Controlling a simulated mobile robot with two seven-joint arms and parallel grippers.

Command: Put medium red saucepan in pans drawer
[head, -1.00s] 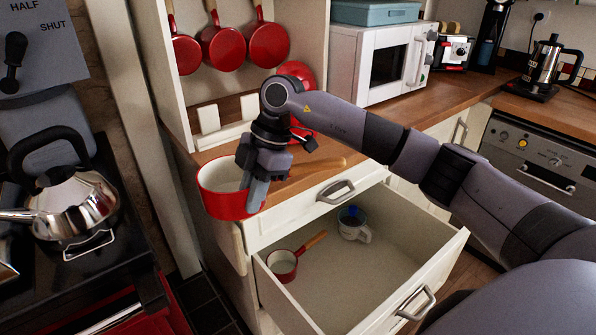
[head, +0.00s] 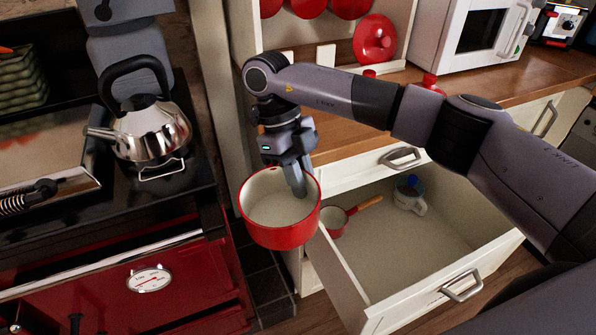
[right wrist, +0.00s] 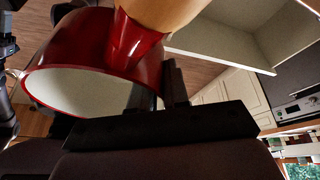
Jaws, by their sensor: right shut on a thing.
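The medium red saucepan (head: 282,234) is red outside and cream inside, and hangs in the air in front of the cabinet, left of the open drawer. My right gripper (head: 299,188) is shut on its rim, with a finger inside the pan. In the right wrist view the saucepan (right wrist: 85,50) fills the upper left, with its wooden handle (right wrist: 165,12) towards the camera. The pans drawer (head: 385,270) is pulled open and holds a small red saucepan (head: 337,222) with a wooden handle and a white jug (head: 410,198) with a blue part. My left gripper is not in view.
The saucepan is close to the drawer's left wall (head: 340,275). A stove with a steel kettle (head: 150,130) stands at left. A red lid (head: 374,40) leans at the back of the wooden counter (head: 350,140). The drawer's middle and front are bare.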

